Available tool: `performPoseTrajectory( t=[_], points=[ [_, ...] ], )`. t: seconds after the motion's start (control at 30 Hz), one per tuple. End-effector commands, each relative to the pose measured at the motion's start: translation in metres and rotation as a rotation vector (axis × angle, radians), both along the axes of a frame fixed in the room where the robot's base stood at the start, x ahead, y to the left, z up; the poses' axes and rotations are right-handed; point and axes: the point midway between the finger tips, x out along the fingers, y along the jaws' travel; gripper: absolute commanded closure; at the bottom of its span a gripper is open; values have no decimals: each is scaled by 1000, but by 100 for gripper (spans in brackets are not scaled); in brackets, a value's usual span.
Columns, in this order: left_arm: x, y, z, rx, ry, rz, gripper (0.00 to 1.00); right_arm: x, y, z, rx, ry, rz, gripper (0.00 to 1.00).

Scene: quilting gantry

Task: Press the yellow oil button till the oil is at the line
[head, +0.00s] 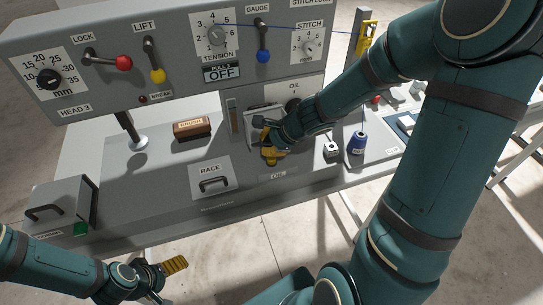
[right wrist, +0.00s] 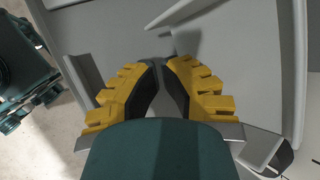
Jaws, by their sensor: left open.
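The OIL label (head: 295,86) is on the machine's front panel, right of centre in the head view. A narrow upright window (head: 233,116), perhaps the oil gauge, is left of my right gripper; its level and line are too small to read. I cannot make out the yellow oil button; my right gripper and forearm cover part of this area. My right gripper (head: 268,145) is in front of a pale recessed panel below the label. In the right wrist view its fingertips (right wrist: 164,64) are together, with nothing visible between them. My left gripper (head: 164,272) is open, low at the left, away from the machine.
A brown brush (head: 192,128) lies on the machine bed. The RACE cover (head: 214,181) with its handle is in front. A blue spool (head: 357,143) stands right of my right gripper. Levers and dials line the upper panel (head: 185,55). Floor is clear at the front.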

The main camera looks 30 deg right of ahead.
Motion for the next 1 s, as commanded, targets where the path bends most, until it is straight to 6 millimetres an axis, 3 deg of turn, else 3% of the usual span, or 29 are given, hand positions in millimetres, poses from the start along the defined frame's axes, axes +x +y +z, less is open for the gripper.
performPoseTrajectory(
  t=[0.5, 1.0],
  points=[
    [0, 0, 44, 0, 0, 0, 11, 0, 0, 47, 0, -1, 0, 100],
    [0, 0, 45, 0, 0, 0, 11, 0, 0, 48, 0, 0, 0, 100]
  ],
)
